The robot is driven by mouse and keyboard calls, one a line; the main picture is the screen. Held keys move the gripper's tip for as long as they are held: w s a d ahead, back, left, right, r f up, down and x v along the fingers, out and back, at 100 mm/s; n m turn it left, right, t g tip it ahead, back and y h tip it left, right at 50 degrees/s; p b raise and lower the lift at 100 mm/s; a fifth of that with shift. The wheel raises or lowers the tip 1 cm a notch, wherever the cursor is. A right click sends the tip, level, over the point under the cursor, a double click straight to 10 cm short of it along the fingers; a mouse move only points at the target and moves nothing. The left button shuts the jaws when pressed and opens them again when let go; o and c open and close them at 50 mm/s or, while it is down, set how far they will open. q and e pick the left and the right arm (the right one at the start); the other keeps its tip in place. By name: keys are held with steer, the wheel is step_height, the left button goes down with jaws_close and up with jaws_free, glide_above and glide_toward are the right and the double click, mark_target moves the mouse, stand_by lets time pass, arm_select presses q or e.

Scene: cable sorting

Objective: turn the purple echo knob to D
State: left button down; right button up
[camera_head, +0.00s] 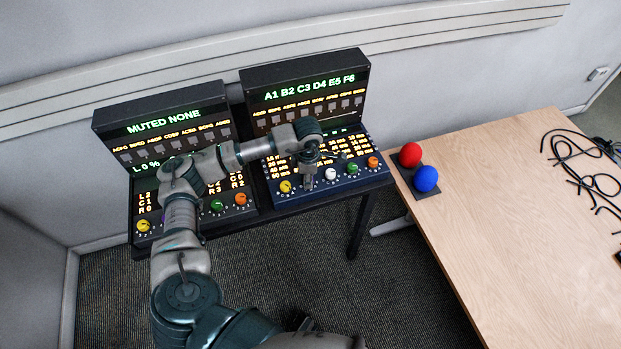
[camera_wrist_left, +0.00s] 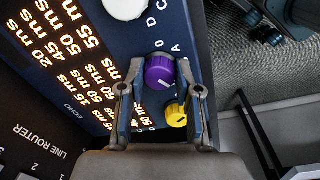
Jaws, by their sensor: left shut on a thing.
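The purple echo knob (camera_wrist_left: 159,70) sits on the dark blue echo panel (camera_wrist_left: 100,15), with printed letters beside it. A pale pointer mark shows on the knob, but I cannot tell which letter it faces. My left gripper (camera_wrist_left: 160,76) has one finger on each side of the knob and is shut on it. In the head view my left gripper (camera_head: 308,184) reaches down to the front of the right console (camera_head: 330,187) and hides the purple knob. My right gripper is not in view.
A yellow knob (camera_wrist_left: 176,114) is close to my finger, and a white knob (camera_wrist_left: 125,8) is on the other side. Green (camera_head: 352,168) and orange (camera_head: 373,162) knobs stand further right. The left console (camera_head: 180,125) is beside it. A wooden table (camera_head: 500,220) holds red and blue balls and cables.

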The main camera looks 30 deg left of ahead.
arm_select(q)
steer(key=shift+a+m+b, duration=0.2)
steer(key=shift+m+b, duration=0.4)
steer(key=shift+m, duration=1)
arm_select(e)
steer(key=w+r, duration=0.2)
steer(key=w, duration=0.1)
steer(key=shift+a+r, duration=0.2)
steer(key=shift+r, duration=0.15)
arm_select(q)
steer(key=shift+r, duration=0.1)
steer(key=c, duration=0.9)
jaws_free()
steer(key=shift+a, duration=0.1)
steer(key=shift+o, duration=0.5)
steer(key=shift+a, duration=0.15)
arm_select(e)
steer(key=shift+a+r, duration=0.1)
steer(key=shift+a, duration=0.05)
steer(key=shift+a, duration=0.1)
arm_select(q)
steer(key=shift+r, duration=0.25)
step_height(320, 180, up, 11)
steer(key=shift+s, duration=0.3)
